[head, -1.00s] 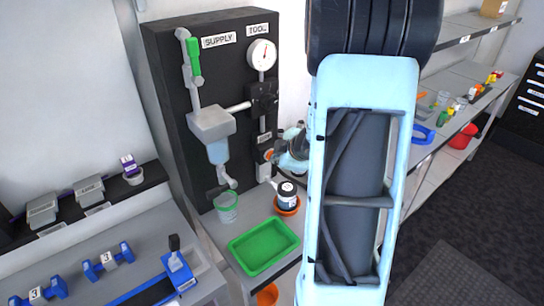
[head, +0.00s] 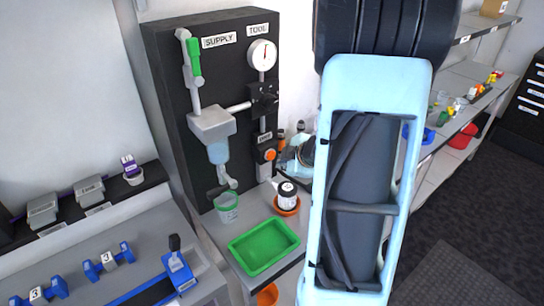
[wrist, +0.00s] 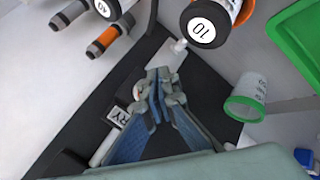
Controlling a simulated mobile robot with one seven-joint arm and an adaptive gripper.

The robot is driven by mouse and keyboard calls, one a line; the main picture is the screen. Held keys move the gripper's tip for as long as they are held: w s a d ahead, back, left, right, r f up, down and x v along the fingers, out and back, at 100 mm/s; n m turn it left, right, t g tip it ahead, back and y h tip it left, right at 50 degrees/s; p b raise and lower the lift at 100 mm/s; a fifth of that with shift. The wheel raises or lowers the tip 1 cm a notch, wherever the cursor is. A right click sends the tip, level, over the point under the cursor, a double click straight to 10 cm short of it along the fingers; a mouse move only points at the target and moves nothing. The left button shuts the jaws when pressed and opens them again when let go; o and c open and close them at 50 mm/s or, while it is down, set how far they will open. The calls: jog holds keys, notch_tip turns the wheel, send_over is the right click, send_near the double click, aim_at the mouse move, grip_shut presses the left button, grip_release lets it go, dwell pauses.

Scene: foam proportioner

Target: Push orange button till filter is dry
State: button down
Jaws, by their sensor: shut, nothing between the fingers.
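The orange button (head: 270,154) is on a dark block below the tool gauge in the head view. The filter, a clear bowl (head: 218,152) under a grey body, hangs on the supply side and looks bluish inside. How much liquid it holds is hard to tell. My gripper (head: 284,159) is just right of the button, apparently a small gap away and partly hidden by my arm. In the wrist view my gripper (wrist: 158,84) has its fingers together and empty; the button is not visible there. A partly covered label reading "RY" (wrist: 117,115) is beside the fingers.
A green-rimmed cup (head: 227,207) stands under the filter outlet. A black-and-white bottle (head: 287,196) sits in an orange dish close below my gripper. A green tray (head: 264,247) lies in front. Bottles with orange bands (wrist: 108,40) stand close by.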

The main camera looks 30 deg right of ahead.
jog(key=shift+s+d, duration=0.15)
jog(key=shift+s, duration=0.8)
jog(key=shift+s+d, duration=0.1)
jog(key=shift+s, duration=0.85)
